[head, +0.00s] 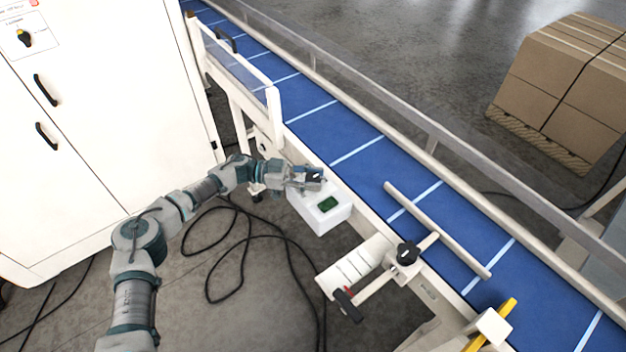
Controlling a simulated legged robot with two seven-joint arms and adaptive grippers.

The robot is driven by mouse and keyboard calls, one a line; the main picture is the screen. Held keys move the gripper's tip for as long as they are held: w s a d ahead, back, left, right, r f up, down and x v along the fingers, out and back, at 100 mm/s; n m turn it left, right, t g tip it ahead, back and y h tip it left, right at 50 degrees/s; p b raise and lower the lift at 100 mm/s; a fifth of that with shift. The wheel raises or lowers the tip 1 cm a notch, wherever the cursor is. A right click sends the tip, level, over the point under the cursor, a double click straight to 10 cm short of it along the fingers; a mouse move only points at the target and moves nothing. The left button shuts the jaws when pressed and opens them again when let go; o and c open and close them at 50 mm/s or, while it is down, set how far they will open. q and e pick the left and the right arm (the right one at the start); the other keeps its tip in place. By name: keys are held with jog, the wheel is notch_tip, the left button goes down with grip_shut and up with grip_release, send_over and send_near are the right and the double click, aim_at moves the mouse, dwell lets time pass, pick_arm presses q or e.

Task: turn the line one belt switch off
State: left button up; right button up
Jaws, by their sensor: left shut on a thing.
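I cannot read any label or the knob's setting. A yellow and black rotary switch (24,39) sits on the white cabinet at the upper left, away from my gripper. My right gripper is not in view.
The blue belt (362,150) runs diagonally behind the box. Black cables (246,237) lie on the floor. Strapped cartons (567,85) stand beyond the belt.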

pick_arm(q)
jog(key=shift+w+a+r, duration=0.1)
jog(key=shift+w+r, duration=0.1)
jog(key=shift+r, duration=0.1)
jog(key=o, duration=1.1)
jog(key=shift+o, duration=0.3)
jog(key=shift+f, duration=0.25)
jog(key=w+a, duration=0.2)
jog(key=a, duration=1)
jog(key=shift+d+f, duration=0.1)
jog(key=shift+f, duration=0.05)
